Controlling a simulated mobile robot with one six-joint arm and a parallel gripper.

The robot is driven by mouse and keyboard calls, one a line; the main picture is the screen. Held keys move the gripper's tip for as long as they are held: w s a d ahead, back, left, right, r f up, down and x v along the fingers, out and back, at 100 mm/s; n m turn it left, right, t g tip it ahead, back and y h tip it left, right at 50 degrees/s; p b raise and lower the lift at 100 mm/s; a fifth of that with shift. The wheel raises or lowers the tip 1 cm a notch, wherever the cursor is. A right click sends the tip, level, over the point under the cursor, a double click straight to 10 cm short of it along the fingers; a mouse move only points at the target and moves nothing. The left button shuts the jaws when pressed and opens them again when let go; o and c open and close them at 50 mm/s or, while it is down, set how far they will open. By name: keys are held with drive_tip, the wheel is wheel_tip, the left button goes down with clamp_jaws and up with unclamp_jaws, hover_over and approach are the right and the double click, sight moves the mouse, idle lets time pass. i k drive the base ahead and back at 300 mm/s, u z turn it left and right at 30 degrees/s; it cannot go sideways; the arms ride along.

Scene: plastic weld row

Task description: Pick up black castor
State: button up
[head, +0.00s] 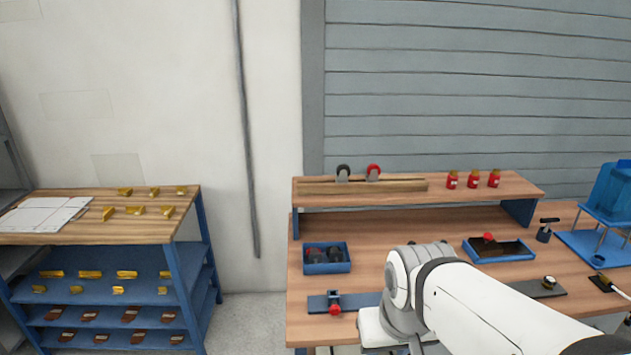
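A black castor (343,172) with a light metal bracket stands on the raised wooden shelf of the workbench, near its left end. A red castor (373,172) stands just to its right on the same shelf. My white arm reaches in from the lower right, in front of the bench and below the castors. My gripper does not show; the arm's lower end runs down to the bottom edge of the picture. Nothing covers the black castor.
Wooden strips (405,186) lie by the castors. Several red jars (473,179) stand farther right on the raised shelf (520,190). Below are a blue bin (327,268), a blue tray (530,256) and a small red-knobbed clamp (334,302). A rack (190,250) with yellow pieces stands left.

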sight(343, 171)
drive_tip(key=z, duration=0.15)
drive_tip(key=i, duration=0.85)
drive_tip(key=u, duration=0.05)
